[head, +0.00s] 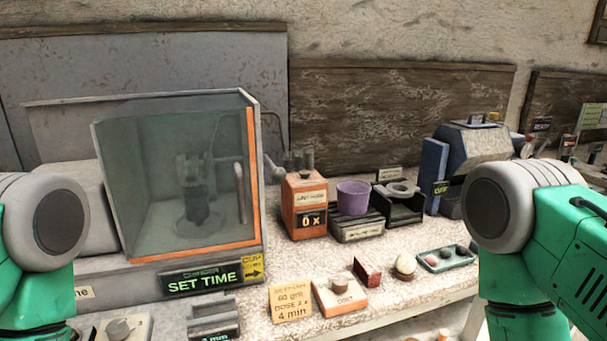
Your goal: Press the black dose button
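An orange dispenser box (305,205) with a display reading "0 x" stands mid-bench. A purple cup (353,198) stands on a dark grey ribbed stand (357,230) to its right. I cannot clearly make out a black dose button. Green and grey links of my left and right arms show at the picture's left and right edges. Neither gripper is in view.
A glass-fronted cabinet (185,180) with a "SET TIME" display (202,279) fills the left. A note card (291,303) mentions a dose and 4 min. A red block (367,272), a pale ball (405,265) and a green tray (429,264) lie to the right. A blue-grey machine (472,145) stands behind.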

